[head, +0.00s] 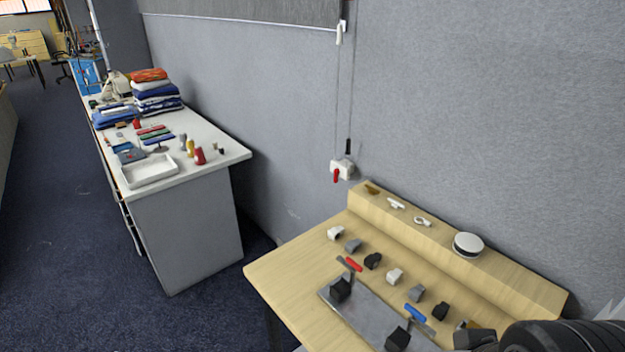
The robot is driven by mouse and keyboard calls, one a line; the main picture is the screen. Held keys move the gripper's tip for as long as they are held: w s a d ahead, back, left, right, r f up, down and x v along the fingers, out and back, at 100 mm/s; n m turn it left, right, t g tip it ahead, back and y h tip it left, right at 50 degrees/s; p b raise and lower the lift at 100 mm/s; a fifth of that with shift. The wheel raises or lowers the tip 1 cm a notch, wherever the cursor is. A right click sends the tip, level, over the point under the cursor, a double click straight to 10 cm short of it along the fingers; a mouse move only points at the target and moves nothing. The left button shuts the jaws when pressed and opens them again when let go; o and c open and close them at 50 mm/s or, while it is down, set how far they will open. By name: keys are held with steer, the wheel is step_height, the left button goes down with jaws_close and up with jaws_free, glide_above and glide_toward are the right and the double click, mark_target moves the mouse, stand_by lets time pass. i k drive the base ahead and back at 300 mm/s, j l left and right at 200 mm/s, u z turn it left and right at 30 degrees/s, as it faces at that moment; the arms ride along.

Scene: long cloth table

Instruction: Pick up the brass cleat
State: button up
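A small brass-coloured piece (371,188), which looks like the brass cleat, lies on the raised ledge at the back of the wooden bench, near the ledge's left end. It is small in the head view, so its exact shape is hard to make out. My black arm shows at the bottom right corner. A dark part at its left end looks like my gripper (476,339), low at the bench's front right and well apart from the brass piece. Its fingers cannot be made out.
A white cleat (396,204), a small ring-like fitting (422,221) and a white round puck (468,244) share the ledge. Several small blocks, a red-handled tool (350,264), a blue-handled tool (416,313) and a metal plate (350,315) lie below. A white table (218,150) stands left.

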mark_target(371, 190)
steer(key=j+u, duration=0.1)
steer(key=u, duration=0.4)
steer(key=j+u, duration=0.15)
steer(key=u, duration=0.35)
steer(key=i+j+u, duration=0.1)
steer(key=i+j, duration=0.8)
steer(key=i, duration=0.2)
steer(key=i+j+u, duration=0.15)
steer(key=i+j, duration=0.3)
steer(key=i+l+z, duration=0.15)
steer(key=i+z, duration=0.55)
steer(key=z, duration=0.15)
steer(key=i+z, duration=0.45)
steer(key=i+j+z, duration=0.2)
steer(key=z, duration=0.2)
steer(key=i+j+z, duration=0.3)
steer(key=z, duration=0.15)
steer(key=i+z, duration=0.6)
steer(key=z, duration=0.25)
steer(key=i+z, duration=0.25)
steer(key=z, duration=0.15)
steer(key=i, duration=0.2)
